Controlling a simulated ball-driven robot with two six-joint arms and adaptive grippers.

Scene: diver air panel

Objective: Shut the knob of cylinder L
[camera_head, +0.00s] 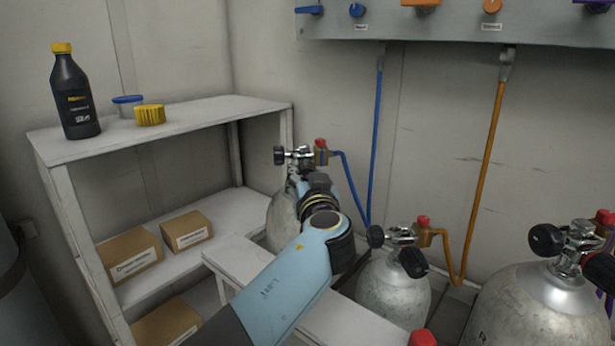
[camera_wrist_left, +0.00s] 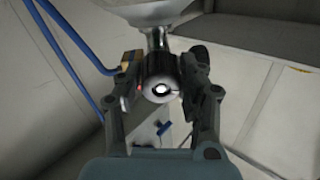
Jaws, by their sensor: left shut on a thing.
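The leftmost cylinder (camera_head: 281,222), which I take as cylinder L, is grey and stands behind my left arm, mostly hidden by it. Its valve carries a black knob (camera_head: 279,155) on the left, a red cap (camera_head: 320,143) and a blue hose. My left gripper (camera_head: 303,178) is at this valve, its fingers largely hidden by the wrist. In the left wrist view, the gripper (camera_wrist_left: 160,95) is shut on a dark round knob (camera_wrist_left: 159,88) with a bright centre, one finger on each side. The cylinder's body (camera_wrist_left: 150,8) shows at the top there. My right gripper is out of view.
A second cylinder (camera_head: 393,290) with an orange hose (camera_head: 487,165) and a larger cylinder (camera_head: 540,312) stand to the right. A white shelf (camera_head: 200,118) with a dark bottle (camera_head: 74,98) and cardboard boxes (camera_head: 130,254) is at left. The grey panel (camera_head: 450,28) hangs above.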

